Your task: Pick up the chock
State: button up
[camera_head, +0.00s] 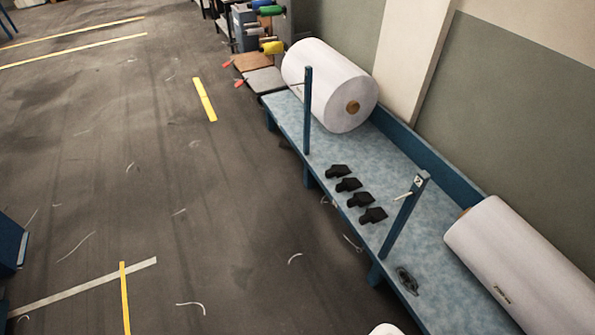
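Several small black chocks sit in a slanting row on the light blue top of a long bench (440,285). The farthest chock (337,171) is near the front edge, followed by another chock (348,184), a third chock (360,200) and the nearest one (372,215). They are close together, and I cannot tell whether any touch. I cannot tell which one the task means. My gripper is not in view. A small white rounded shape shows at the bottom edge, and I cannot tell what it is.
Blue posts (308,110) and (405,215) rise from the bench's front edge on both sides of the chocks. White rolls (328,82) and (525,270) lie on the bench. A dark fitting (407,281) lies nearer. The floor (190,200) at left is mostly clear, with thread scraps.

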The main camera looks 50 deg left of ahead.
aim_at(374, 214)
jog(key=u, duration=1.45)
